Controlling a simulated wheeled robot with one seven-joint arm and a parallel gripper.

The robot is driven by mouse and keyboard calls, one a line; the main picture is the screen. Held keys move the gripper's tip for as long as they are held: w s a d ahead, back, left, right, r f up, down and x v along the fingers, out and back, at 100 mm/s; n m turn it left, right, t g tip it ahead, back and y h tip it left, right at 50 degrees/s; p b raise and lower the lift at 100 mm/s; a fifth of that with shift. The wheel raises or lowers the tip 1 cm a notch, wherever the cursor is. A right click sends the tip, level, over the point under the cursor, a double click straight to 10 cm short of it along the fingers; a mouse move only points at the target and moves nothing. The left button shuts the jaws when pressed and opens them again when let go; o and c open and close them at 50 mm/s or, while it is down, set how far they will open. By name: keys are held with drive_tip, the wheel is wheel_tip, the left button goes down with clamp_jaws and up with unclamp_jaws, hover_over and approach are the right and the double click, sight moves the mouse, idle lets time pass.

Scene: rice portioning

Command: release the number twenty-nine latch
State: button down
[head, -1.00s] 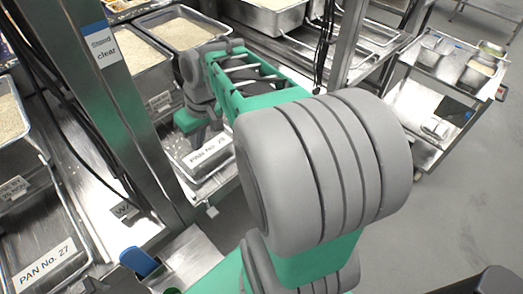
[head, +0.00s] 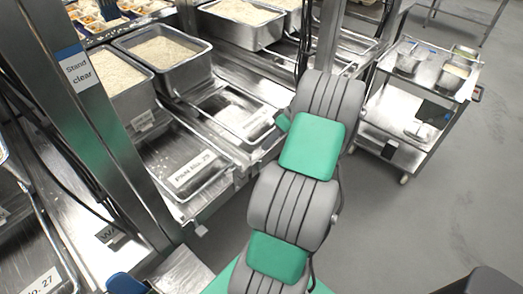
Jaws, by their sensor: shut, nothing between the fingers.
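The sign "PAN No. 29" (head: 194,171) lies on a shallow metal tray (head: 211,187) left of the middle in the head view. A small pale tab (head: 201,231) sticks out below the tray's front edge. It may be the latch, but it is too small to tell its state. My arm rises through the middle of the view, to the right of the tray. My gripper is not visible; the far end of my arm is hidden behind its own links.
A deep pan of rice (head: 163,50) stands behind the tray. A steel post with a "Stand clear" sign (head: 76,68) rises at the left. Another sign (head: 42,281) ends in 27. A trolley (head: 412,112) with containers stands at the right. Grey floor (head: 425,215) is open there.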

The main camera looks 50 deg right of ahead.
drive_tip(key=w+a+f+p, duration=0.1)
drive_tip(key=w+a+f, duration=0.1)
drive_tip(key=a+f, duration=0.5)
drive_tip(key=shift+w+a+f, duration=0.25)
drive_tip(key=shift+w+f, duration=0.05)
